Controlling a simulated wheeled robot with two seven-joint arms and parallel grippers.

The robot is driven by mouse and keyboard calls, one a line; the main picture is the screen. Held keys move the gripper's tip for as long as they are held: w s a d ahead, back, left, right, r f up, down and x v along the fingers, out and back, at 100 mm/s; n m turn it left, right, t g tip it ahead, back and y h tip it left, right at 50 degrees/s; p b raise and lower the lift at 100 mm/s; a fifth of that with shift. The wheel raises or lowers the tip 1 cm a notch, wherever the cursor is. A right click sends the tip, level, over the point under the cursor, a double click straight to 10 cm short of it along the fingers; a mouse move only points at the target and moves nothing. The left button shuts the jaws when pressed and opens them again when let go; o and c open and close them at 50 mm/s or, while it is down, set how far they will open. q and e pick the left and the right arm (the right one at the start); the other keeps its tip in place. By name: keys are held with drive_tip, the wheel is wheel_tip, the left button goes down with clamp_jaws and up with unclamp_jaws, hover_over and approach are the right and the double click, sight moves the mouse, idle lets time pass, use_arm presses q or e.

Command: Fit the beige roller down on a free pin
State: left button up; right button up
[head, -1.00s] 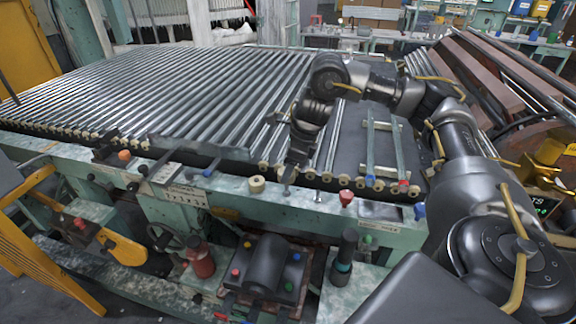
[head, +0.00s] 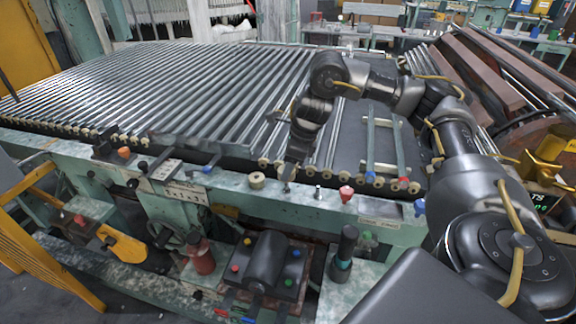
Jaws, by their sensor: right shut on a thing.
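My right gripper (head: 289,175) points down over the front ledge of the green machine, near the middle of the view. It is shut, and what sits between its fingers is mostly hidden by the gripper and too small to make out. A beige roller (head: 257,181) stands upright on the ledge, a little left of the gripper and apart from it. A bare metal pin (head: 318,192) stands on the ledge to the gripper's right. Another short upright piece shows right under the fingertips; I cannot tell whether they touch. My left gripper is not in view.
A red knob (head: 346,193) stands right of the bare pin. Behind the ledge runs a row of beige roller ends (head: 370,178) on the bed of long metal tubes (head: 180,90). A green ladder-like frame (head: 386,150) lies at the bed's right. Levers and knobs crowd the front.

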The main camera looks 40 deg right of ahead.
drive_tip(key=shift+p, duration=0.35)
idle(0.7)
drive_tip(key=shift+f+b, duration=1.7)
drive_tip(key=shift+f, duration=0.7)
drive_tip(key=o, duration=1)
drive_tip(key=shift+o, duration=0.2)
drive_tip(key=shift+r, duration=0.15)
drive_tip(key=shift+r, duration=0.3)
drive_tip(key=p+v, duration=0.3)
drive_tip(key=v, duration=0.7)
drive_tip(key=shift+s+p, duration=0.25)
drive_tip(key=shift+p, duration=0.15)
